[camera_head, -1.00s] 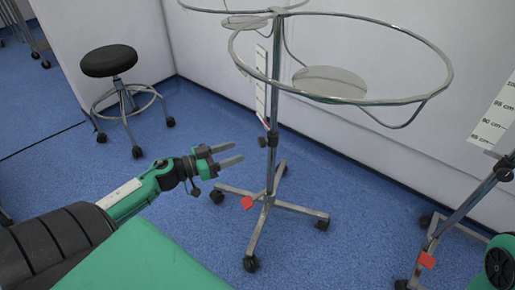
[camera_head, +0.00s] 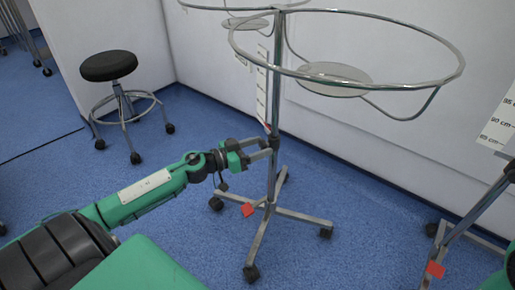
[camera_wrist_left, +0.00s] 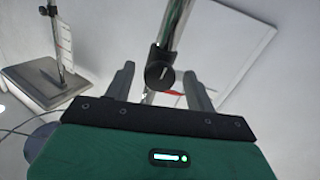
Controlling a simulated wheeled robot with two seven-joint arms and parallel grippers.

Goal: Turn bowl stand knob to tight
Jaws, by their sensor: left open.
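The bowl stand (camera_head: 275,100) is a chrome pole with two wire rings at the top and a wheeled base. Its black round knob with a pale line on its face (camera_wrist_left: 160,75) is on the pole in the left wrist view. In the head view the knob is largely hidden by my gripper. My left gripper (camera_head: 266,148) is open at the pole, level with the knob. In the wrist view its two fingers (camera_wrist_left: 158,68) stand on either side of the knob, with visible gaps on both sides. My right gripper is out of view.
A black-topped wheeled stool (camera_head: 109,66) stands at the left. Another wheeled metal stand (camera_head: 465,215) is at the right. White walls rise close behind the bowl stand. Blue floor (camera_head: 340,220) is clear around the base.

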